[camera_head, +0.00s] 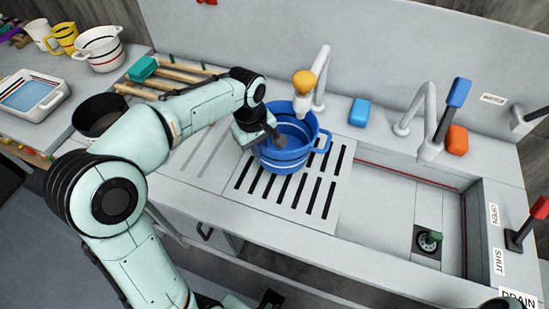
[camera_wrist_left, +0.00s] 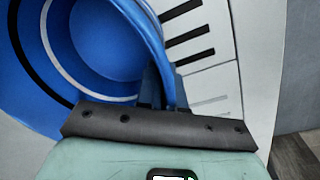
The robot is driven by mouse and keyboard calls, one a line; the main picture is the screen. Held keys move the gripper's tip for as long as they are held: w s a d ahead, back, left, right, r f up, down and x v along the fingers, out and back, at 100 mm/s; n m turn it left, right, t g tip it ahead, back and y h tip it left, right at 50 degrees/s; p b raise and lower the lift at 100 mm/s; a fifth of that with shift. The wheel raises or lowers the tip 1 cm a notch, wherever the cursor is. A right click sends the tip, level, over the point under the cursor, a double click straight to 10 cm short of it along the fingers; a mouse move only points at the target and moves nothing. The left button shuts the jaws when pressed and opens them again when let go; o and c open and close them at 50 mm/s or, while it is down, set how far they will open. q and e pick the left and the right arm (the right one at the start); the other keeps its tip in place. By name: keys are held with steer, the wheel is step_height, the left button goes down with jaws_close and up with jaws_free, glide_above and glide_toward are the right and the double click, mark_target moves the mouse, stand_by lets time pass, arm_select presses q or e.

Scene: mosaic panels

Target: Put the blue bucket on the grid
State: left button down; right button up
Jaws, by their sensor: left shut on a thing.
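The blue bucket (camera_head: 284,150), with a white stripe, is upright over the back part of the slotted grid (camera_head: 322,222) in the head view. I cannot tell whether its base touches the grid. My left gripper (camera_head: 270,137) is shut on the bucket's left rim. In the left wrist view the bucket (camera_wrist_left: 105,45) fills the upper left, its rim running to the jaws, and the grid (camera_wrist_left: 215,58) shows beyond it. The fingertips are partly hidden there. My right gripper is not clearly visible.
A faucet (camera_head: 320,75) stands behind the bucket with a yellow piece beside it. A blue block (camera_head: 359,112) and an orange block (camera_head: 457,140) lie on the back ledge. The open basin (camera_head: 400,205) is to the right. A dark pot (camera_head: 100,115) stands left.

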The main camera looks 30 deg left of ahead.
mark_target(274, 161)
arm_select(q)
steer(key=d, duration=0.2)
steer(key=shift+w+d, duration=0.5)
steer(key=shift+d, duration=0.45)
step_height(274, 161, down, 3)
steer(key=shift+r, duration=0.1)
steer(key=shift+f, duration=0.35)
steer(key=c, duration=1.7)
jaws_free()
steer(key=shift+f, duration=0.2)
steer(key=o, duration=0.4)
steer(key=shift+o, duration=0.2)
